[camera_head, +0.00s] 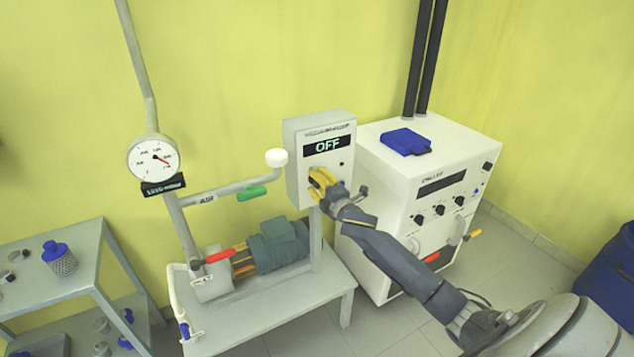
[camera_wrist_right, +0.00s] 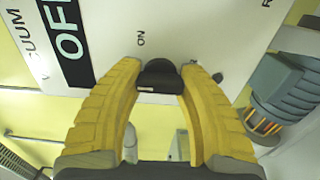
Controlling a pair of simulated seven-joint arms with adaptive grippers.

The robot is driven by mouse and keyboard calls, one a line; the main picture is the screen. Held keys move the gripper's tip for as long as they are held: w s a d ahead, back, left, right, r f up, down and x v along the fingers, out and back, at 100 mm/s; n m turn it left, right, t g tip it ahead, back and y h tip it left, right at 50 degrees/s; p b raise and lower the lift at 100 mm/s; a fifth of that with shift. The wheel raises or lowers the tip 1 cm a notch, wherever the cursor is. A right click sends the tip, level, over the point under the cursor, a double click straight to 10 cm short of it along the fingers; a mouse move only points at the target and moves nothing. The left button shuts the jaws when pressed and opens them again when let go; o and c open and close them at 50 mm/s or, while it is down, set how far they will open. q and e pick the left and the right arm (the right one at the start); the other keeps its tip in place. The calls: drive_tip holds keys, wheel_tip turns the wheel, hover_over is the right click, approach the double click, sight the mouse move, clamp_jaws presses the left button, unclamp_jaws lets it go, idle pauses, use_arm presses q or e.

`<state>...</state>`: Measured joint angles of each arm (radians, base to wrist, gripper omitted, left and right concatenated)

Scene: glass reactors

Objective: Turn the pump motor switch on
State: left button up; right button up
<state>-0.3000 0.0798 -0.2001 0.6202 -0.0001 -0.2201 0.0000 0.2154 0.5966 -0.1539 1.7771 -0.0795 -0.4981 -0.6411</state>
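The switch box (camera_head: 308,140) stands on a post above the bench, and its dark display (camera_head: 328,146) reads OFF. My right gripper (camera_head: 317,181) is at the box front, below the display. Its two yellow fingers are on either side of the knob and appear to touch it, closed on it. In the head view the fingers hide the knob. The pump motor (camera_head: 279,246) lies on the bench under the box. My left gripper is not in view.
The white chiller cabinet (camera_head: 385,200) stands close on the right with a blue object (camera_head: 405,141) on top. A pipe with a green handle (camera_head: 252,193) and a round gauge (camera_head: 153,158) are left of the box. A grey shelf (camera_head: 60,290) stands further left.

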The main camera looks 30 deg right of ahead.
drive_tip(key=c, duration=0.5)
drive_tip(key=shift+m, duration=0.3)
drive_tip(key=m, duration=0.5)
drive_tip(key=shift+m, duration=0.3)
drive_tip(key=m, duration=0.5)
drive_tip(key=shift+m, duration=0.3)
drive_tip(key=o, duration=1.3)
drive_tip(key=shift+o, duration=0.2)
drive_tip(key=s, duration=1.2)
drive_tip(key=shift+a, duration=0.4)
